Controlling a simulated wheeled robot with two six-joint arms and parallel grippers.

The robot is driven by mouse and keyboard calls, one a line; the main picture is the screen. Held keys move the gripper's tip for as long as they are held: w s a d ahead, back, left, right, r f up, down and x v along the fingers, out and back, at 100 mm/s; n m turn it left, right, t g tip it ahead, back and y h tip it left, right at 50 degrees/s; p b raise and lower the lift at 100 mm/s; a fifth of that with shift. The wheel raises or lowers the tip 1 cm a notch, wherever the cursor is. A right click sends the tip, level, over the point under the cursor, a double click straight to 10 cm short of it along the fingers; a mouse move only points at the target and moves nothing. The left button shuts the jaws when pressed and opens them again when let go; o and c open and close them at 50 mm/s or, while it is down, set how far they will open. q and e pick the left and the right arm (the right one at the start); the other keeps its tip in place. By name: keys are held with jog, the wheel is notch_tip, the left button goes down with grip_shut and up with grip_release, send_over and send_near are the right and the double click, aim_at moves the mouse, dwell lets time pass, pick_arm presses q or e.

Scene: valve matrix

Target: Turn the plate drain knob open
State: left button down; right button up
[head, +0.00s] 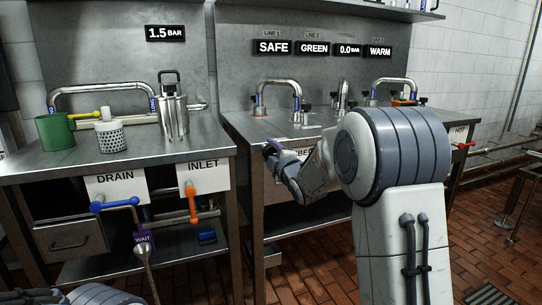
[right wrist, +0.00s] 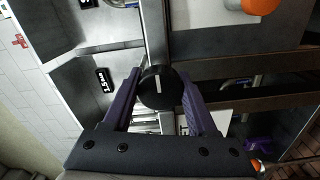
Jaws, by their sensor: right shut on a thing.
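A round black knob (right wrist: 158,95) with a white pointer line shows in the right wrist view, between the two purple fingers of my right gripper (right wrist: 159,76). The fingers are shut on its sides. The white line runs up and down in that picture. No label for the knob is readable there. In the head view my right gripper (head: 270,150) is at the front left corner of the right steel bench, and the knob is hidden behind it. My left gripper is not in view; only part of my left arm shows at the bottom left.
The left bench (head: 150,157) carries a green mug (head: 55,132), a perforated cup (head: 110,137) and a steel canister (head: 173,115). Below its edge are a blue drain lever (head: 115,204) and an orange inlet lever (head: 192,203). A red-handled hot valve (head: 465,145) is at the right.

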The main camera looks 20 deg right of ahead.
dwell(0.3)
jog(key=o, duration=1.4)
jog(key=s+p, duration=0.1)
jog(key=s, duration=0.9)
jog(key=shift+s+d, duration=0.15)
jog(key=shift+s, duration=0.1)
jog(key=shift+f, duration=0.1)
